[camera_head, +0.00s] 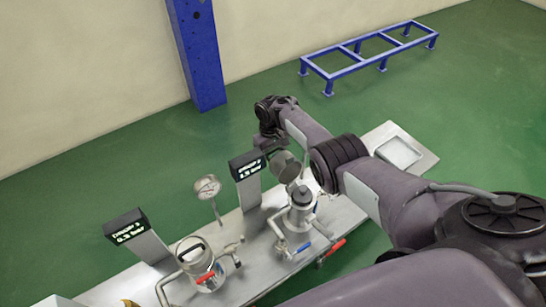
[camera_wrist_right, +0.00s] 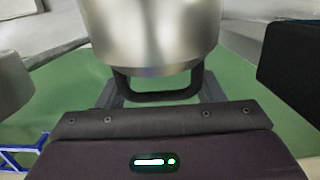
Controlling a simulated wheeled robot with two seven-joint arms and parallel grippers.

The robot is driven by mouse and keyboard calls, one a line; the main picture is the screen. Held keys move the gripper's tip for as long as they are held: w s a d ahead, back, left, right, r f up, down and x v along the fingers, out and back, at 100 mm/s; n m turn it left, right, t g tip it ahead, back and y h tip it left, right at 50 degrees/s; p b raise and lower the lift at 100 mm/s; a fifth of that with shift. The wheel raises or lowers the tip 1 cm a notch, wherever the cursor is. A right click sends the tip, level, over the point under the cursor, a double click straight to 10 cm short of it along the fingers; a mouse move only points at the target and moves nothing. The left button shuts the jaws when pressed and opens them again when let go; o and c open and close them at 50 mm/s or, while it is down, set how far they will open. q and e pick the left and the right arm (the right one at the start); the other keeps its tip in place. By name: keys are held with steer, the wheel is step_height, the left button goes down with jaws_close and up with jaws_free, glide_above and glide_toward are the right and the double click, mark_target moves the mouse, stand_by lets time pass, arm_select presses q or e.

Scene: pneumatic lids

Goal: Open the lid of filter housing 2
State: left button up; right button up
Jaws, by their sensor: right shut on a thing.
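Filter housing 2 (camera_head: 299,218) is a steel vessel at the right part of the steel bench, below my right arm. Its lid (camera_head: 285,167) is a grey metal cap, tilted up and clear of the housing top, which shows uncovered. In the right wrist view the lid (camera_wrist_right: 150,35) fills the upper middle, with a dark loop handle (camera_wrist_right: 155,95) on its near side. My right gripper (camera_wrist_right: 158,92) is shut on this handle; its fingers show at both sides. In the head view my right wrist partly hides the gripper. My left gripper is not in view.
A second housing (camera_head: 191,255) with its lid on stands left. Two display posts (camera_head: 247,165) (camera_head: 126,227) and a gauge (camera_head: 207,187) rise from the bench. Blue (camera_head: 303,249) and red (camera_head: 331,250) valve handles stick out in front. A tray (camera_head: 399,152) lies right.

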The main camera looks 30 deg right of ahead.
steer(key=shift+d, duration=0.15)
steer(key=o, duration=1.1)
steer(key=r+p, duration=0.1)
steer(key=r, duration=0.3)
steer(key=r+p, duration=0.1)
steer(key=r, duration=0.2)
steer(key=shift+w+p, duration=0.35)
steer(key=shift+w, duration=0.05)
steer(key=shift+r, duration=0.4)
steer(key=shift+w+r, duration=0.1)
